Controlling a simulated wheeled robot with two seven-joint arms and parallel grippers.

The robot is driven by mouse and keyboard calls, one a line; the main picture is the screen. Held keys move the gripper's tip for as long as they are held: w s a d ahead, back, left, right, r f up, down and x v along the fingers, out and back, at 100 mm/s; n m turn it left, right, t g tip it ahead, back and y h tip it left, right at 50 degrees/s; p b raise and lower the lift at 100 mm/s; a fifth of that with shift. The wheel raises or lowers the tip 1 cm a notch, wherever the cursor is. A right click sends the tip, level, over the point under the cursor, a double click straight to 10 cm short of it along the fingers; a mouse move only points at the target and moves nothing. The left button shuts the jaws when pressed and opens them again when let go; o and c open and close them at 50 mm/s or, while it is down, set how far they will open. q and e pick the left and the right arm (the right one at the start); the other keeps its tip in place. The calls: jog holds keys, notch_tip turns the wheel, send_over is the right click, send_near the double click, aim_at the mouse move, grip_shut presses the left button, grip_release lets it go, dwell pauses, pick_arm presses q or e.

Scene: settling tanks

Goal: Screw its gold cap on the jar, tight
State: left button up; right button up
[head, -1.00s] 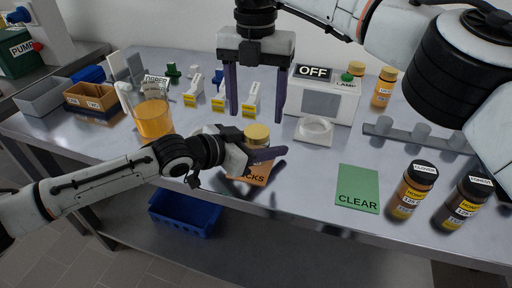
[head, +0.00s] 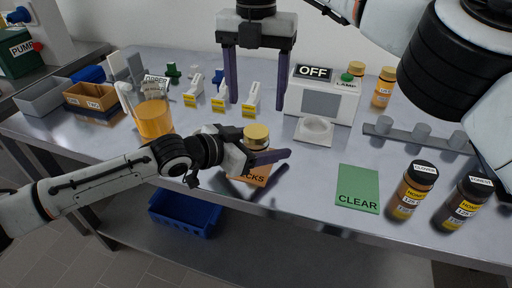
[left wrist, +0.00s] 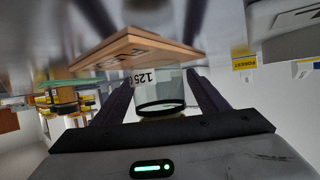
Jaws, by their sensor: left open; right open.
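The gold cap (head: 256,134) sits on top of the small jar (left wrist: 160,88) in the head view; how far it is screwed on I cannot tell. The jar stands on an orange-brown board (head: 262,176) lettered "...CKS", near the table's front. My left gripper (head: 268,157) is open at the jar, below the cap. The left wrist view, upside down, shows the clear jar with a "125" label between the two dark fingers, with gaps beside it. My right gripper (head: 257,100) is open and empty, pointing down above and behind the cap.
A green "CLEAR" card (head: 358,189) lies right of the jar, with dark-capped honey jars (head: 411,190) beyond. A jug of amber liquid (head: 153,118) stands left, close to my left arm.

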pick_arm(q)
jog(key=v, duration=1)
jog(key=shift+s+r, duration=0.1)
